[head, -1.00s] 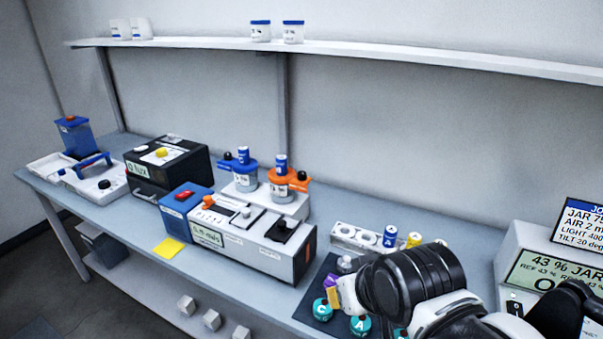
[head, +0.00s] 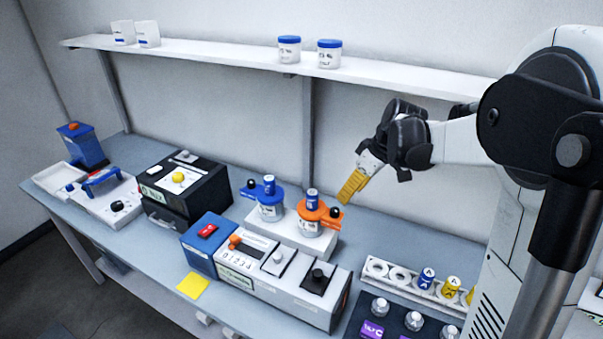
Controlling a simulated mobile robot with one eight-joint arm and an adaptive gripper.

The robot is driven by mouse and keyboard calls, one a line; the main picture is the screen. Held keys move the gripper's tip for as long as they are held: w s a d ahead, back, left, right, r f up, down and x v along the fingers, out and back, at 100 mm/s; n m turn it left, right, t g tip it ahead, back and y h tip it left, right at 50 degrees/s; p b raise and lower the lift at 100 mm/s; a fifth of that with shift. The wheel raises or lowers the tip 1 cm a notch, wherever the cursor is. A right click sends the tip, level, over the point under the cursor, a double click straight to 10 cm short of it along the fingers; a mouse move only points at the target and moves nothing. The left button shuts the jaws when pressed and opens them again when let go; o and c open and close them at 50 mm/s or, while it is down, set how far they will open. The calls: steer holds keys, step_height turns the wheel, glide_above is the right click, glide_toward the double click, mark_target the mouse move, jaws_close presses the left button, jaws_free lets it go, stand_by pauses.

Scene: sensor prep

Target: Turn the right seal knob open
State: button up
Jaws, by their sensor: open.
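Two sealed jars stand side by side on a white stand (head: 293,238) on the bench. The right jar (head: 309,226) has an orange collar (head: 314,213) with a black knob (head: 336,213) on its right side and a blue-capped vial on top. The left jar (head: 270,209) has a blue collar with a black knob (head: 251,184) on its left. My gripper (head: 350,190), with yellow fingers, is open and empty. It points down and left, just above and right of the right knob, apparently apart from it. The finger gap is hard to see from this side.
A long instrument box (head: 290,290) with switches stands in front of the jars. A white rack (head: 405,277) with vials and a dark tray (head: 395,325) of bottles are to the right. A shelf (head: 240,57) with white jars runs above.

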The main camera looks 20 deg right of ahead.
mark_target(336, 210)
steer(key=x, duration=0.3)
steer(key=b+x, duration=0.1)
steer(key=x, duration=0.3)
steer(key=w+b+x, duration=0.1)
steer(key=x, duration=0.3)
steer(key=shift+d, duration=0.3)
steer(key=shift+s, duration=0.1)
jaws_close()
